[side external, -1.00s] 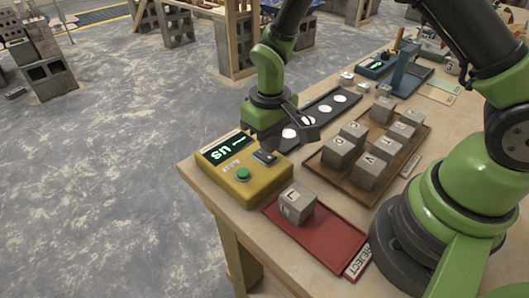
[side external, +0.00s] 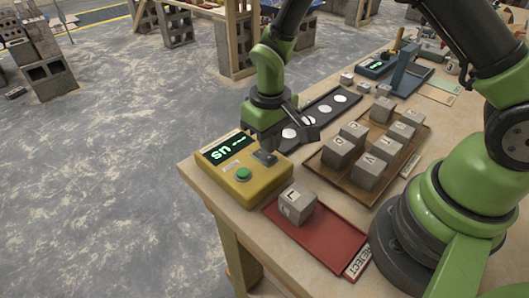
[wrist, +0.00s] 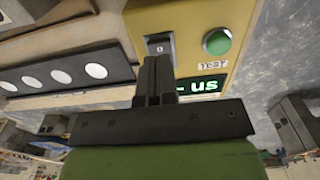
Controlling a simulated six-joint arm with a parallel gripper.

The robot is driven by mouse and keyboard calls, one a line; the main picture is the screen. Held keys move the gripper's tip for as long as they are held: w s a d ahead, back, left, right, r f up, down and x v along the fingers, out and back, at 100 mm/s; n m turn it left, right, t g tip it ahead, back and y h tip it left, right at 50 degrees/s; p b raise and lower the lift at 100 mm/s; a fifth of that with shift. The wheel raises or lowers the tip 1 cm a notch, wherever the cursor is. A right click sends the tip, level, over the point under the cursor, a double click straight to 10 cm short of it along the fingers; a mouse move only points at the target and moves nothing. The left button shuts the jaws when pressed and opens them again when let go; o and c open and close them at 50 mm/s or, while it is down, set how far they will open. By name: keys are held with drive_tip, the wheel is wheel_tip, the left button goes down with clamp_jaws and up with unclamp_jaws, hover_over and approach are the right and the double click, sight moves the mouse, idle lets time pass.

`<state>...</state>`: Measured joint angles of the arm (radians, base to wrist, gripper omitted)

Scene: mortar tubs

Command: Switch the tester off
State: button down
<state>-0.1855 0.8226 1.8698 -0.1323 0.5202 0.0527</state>
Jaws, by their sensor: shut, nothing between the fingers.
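The tester is a yellow box (side external: 258,188) at the table's near left corner. Its display (side external: 228,148) is lit, showing dashes and "us" in green. My gripper (wrist: 157,60) is shut and empty, above the tester close to the switch. I cannot tell whether it touches the switch.
A red reject tray (side external: 335,242) holds one grey block (side external: 297,203). A brown tray (side external: 335,178) holds several lettered blocks. A black strip with white discs (side external: 340,98) lies behind my gripper. A blue device (side external: 375,66) stands farther back.

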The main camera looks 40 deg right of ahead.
drive_tip(key=shift+f, duration=1.3)
idle(0.5)
drive_tip(key=shift+r, duration=3.55)
wheel_tip(320, 180, up, 9)
drive_tip(key=m+t, duration=0.1)
drive_tip(key=t, duration=0.1)
hover_over(269, 157)
drive_tip(key=s+d, duration=0.1)
drive_tip(key=s, duration=0.2)
drive_tip(key=s+d+r+m+t+y, duration=0.2)
drive_tip(key=s+r+t, duration=0.3)
drive_tip(key=s+r, duration=0.5)
drive_tip(key=s+m, duration=0.1)
drive_tip(key=s, duration=0.2)
drive_tip(key=shift+s+r, duration=0.3)
drive_tip(key=shift+s, duration=0.1)
